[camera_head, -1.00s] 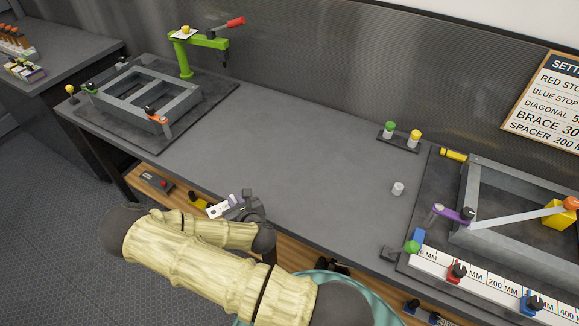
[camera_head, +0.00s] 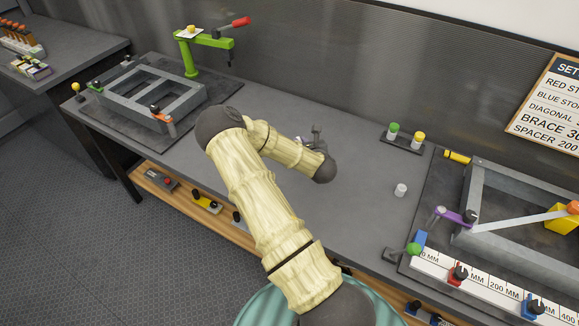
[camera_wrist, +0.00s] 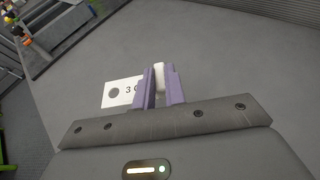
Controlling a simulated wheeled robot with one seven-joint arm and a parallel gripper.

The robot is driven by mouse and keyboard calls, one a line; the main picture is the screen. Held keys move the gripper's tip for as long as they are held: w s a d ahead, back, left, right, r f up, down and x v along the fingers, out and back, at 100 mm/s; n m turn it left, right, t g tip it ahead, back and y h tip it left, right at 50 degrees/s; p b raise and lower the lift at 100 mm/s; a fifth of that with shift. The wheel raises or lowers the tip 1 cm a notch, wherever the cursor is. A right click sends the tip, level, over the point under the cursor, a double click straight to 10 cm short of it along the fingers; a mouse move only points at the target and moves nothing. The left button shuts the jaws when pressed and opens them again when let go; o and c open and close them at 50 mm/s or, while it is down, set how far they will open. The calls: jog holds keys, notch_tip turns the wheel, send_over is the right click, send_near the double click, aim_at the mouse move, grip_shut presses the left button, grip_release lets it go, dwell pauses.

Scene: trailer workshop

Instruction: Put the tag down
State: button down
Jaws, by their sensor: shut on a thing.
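In the head view my gripper (camera_head: 318,135) is over the middle of the bench (camera_head: 335,205), and the tag cannot be made out there.
A grey frame fixture (camera_head: 150,100) and a green clamp stand (camera_head: 190,55) are at left. A ruler fixture (camera_head: 480,283) is at right.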

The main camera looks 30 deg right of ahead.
jog(key=shift+d+r, duration=0.15)
jog(key=shift+d, duration=0.15)
jog(key=shift+f+p, duration=0.7)
jog(key=shift+f, duration=2.45)
notch_tip(320, 180, down, 3)
jog(key=shift+f+p, duration=0.15)
jog(key=shift+p, duration=0.3)
jog(key=shift+f, duration=0.2)
jog(key=shift+f, duration=0.1)
